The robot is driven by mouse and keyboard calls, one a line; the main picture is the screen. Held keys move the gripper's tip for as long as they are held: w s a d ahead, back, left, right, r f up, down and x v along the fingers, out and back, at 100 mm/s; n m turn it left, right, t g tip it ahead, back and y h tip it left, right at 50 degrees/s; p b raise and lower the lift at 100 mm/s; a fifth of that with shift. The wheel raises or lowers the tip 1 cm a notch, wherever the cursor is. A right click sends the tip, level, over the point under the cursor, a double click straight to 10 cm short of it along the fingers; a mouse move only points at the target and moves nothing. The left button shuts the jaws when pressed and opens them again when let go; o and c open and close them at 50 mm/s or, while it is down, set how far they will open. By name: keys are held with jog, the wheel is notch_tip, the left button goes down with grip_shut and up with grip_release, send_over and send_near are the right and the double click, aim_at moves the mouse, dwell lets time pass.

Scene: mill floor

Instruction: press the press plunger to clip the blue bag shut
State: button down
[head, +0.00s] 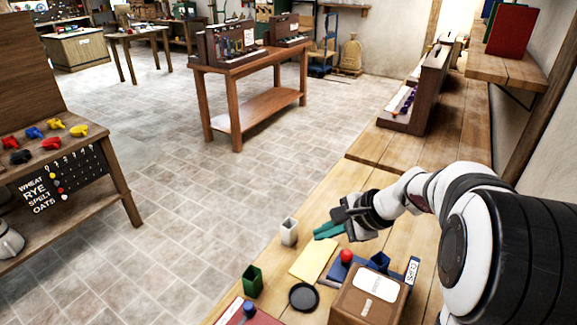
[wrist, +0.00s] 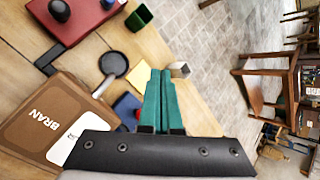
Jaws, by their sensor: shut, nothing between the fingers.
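My gripper (head: 322,232) is shut and empty, its teal fingers together above the table near the grey cup. It also shows in the wrist view (wrist: 160,75). A red ball-shaped knob (head: 346,256) stands over a blue base just in front of the gripper, apart from it; it looks like the press plunger. A small blue open-topped item (head: 379,260), perhaps the blue bag, stands right of the knob, partly behind the brown box. In the wrist view a blue part (wrist: 126,107) is mostly hidden by my gripper. I cannot tell whether the bag is clipped.
A brown box (head: 368,298) stands close to the red knob. A black round dish (head: 303,296), yellow sheet (head: 320,252), grey cup (head: 289,232) and green cup (head: 252,281) are to the left. A red box (wrist: 95,12) with a dark knob lies beyond the dish.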

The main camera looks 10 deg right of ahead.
aim_at(352, 255)
jog(key=w+d+f+m+t, duration=0.1)
jog(key=w+d+f+m, duration=0.1)
jog(key=d, duration=0.3)
jog(key=w+d+f+m+t+h, duration=0.1)
jog(key=w+d+f+m, duration=0.1)
jog(key=d, duration=0.4)
jog(key=shift+w+m, duration=0.3)
jog(key=shift+w, duration=0.3)
jog(key=shift+a, duration=0.1)
jog(key=shift+f, duration=4.35)
jog(key=shift+f, duration=0.4)
jog(key=shift+f, duration=0.95)
jog(key=shift+r, duration=1.35)
